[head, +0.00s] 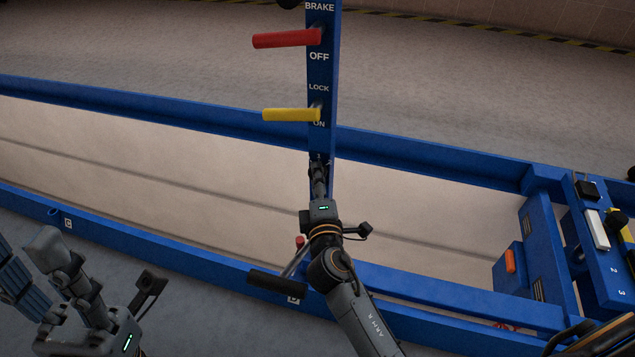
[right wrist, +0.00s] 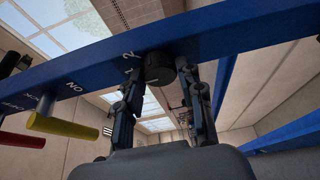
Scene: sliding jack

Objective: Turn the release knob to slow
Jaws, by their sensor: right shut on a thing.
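The blue control post (head: 321,75) rises from the blue frame in the head view. My right gripper (head: 318,168) is at its lower part, and its fingers hide what they hold there. In the right wrist view a dark round knob (right wrist: 159,68) on the blue post (right wrist: 230,35) sits between the two fingertips of my right gripper (right wrist: 161,82), which is shut on it. A white "2" is beside the knob. No slow marking can be read. My left gripper (head: 52,252) is low at the left, away from the post; its jaws cannot be judged.
On the post above are a yellow lever (head: 290,115) near LOCK and ON, and a red lever (head: 285,39) near BRAKE and OFF. Both stick out to the left. Blue frame rails (head: 150,108) cross behind. A blue unit (head: 510,268) with an orange part stands at right.

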